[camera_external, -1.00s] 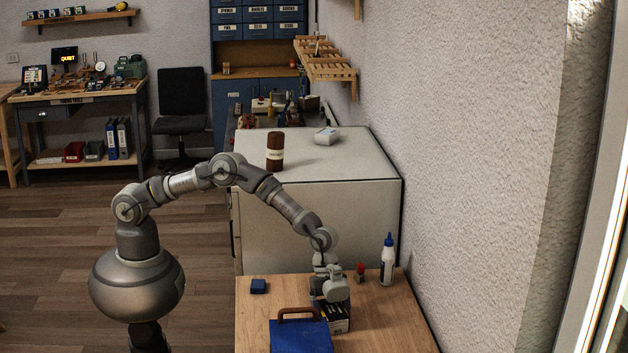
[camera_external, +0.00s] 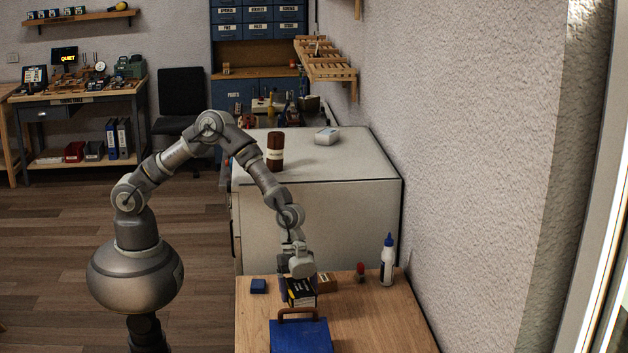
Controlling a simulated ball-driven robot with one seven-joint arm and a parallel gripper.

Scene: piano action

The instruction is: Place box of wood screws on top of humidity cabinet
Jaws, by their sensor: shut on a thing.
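The box of wood screws, as I take it, is a small dark box (camera_external: 302,293) with pale and yellow print, too small to read. My gripper (camera_external: 299,281) is shut on it from above and holds it over the wooden bench, beside the blue case. The fingers are mostly hidden by the wrist and the box. The humidity cabinet, as I take it, is the large pale grey cabinet (camera_external: 320,217) behind the bench. Its flat top is higher than the bench and mostly bare.
On the cabinet top stand a brown labelled jar (camera_external: 275,151) and a small white device (camera_external: 327,136). The bench (camera_external: 375,325) holds a blue case (camera_external: 301,337), a small blue block (camera_external: 258,286), a brown box (camera_external: 327,282), a red-topped item (camera_external: 360,272) and a white bottle (camera_external: 387,262).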

